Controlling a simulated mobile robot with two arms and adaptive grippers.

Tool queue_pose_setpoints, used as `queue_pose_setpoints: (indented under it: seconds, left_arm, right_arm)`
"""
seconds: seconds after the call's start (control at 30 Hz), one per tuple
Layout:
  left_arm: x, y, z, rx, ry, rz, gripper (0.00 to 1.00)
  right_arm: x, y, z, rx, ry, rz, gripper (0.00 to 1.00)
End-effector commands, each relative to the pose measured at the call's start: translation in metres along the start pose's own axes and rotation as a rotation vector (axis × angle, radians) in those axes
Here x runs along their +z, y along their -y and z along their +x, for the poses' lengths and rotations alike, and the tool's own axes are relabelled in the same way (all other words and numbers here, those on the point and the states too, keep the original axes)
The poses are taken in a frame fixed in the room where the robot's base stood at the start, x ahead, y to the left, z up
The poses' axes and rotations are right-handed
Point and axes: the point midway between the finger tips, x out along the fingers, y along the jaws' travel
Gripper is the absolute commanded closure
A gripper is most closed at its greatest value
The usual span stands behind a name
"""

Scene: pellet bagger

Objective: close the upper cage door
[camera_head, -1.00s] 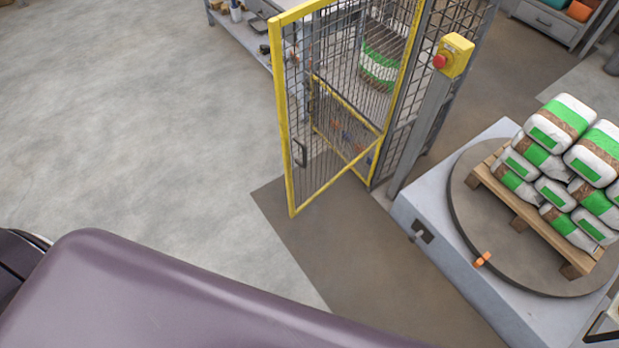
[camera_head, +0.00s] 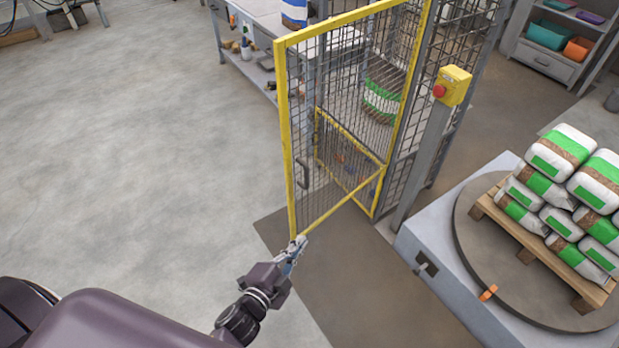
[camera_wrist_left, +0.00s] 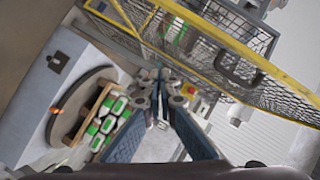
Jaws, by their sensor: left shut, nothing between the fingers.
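The upper cage door (camera_head: 282,132) is a yellow frame with dark wire mesh, swung open from the cage, with a dark handle (camera_head: 302,174) near its free edge. It also shows in the left wrist view (camera_wrist_left: 222,42), with the handle (camera_wrist_left: 238,72) right of centre. My left gripper (camera_head: 299,243) is shut and empty. In the head view it appears at the door's lower free corner; I cannot tell whether it touches. It also shows in the left wrist view (camera_wrist_left: 160,78). My right gripper is not in view.
A yellow box with a red button (camera_head: 453,86) stands on a grey post right of the door. A turntable (camera_head: 470,240) with a pallet of green-and-white bags is at the right. A workbench (camera_head: 245,62) stands behind. The floor at left is clear.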

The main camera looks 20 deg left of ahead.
Motion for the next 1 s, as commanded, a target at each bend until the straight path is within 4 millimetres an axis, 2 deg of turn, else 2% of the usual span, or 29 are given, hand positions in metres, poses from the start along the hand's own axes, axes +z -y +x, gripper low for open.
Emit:
queue_pose_setpoints:
  seconds: [0.03, 0.1, 0.2, 0.3, 0.43, 0.57, 1.0]
  left_arm:
    - [-0.019, 0.031, 0.0, -0.065, -0.046, 0.073, 1.0]
    - [-0.042, 0.066, -0.005, -0.138, -0.096, 0.168, 1.0]
    - [-0.067, 0.103, -0.013, -0.216, -0.142, 0.271, 1.0]
    - [-0.081, 0.122, -0.018, -0.26, -0.165, 0.331, 1.0]
    - [-0.088, 0.132, -0.017, -0.277, -0.174, 0.355, 1.0]
    - [-0.092, 0.137, -0.004, -0.278, -0.175, 0.354, 1.0]
    - [-0.109, 0.156, 0.076, -0.276, -0.174, 0.35, 1.0]
  right_arm:
    - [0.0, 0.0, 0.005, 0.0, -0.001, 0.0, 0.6]
    - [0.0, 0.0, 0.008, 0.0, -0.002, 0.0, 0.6]
    - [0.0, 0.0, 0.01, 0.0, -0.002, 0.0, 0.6]
    - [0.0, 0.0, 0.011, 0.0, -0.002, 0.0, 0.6]
    - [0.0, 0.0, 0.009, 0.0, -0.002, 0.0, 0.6]
    - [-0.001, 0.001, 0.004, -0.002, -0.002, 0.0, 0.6]
    - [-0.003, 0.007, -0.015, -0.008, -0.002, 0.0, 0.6]
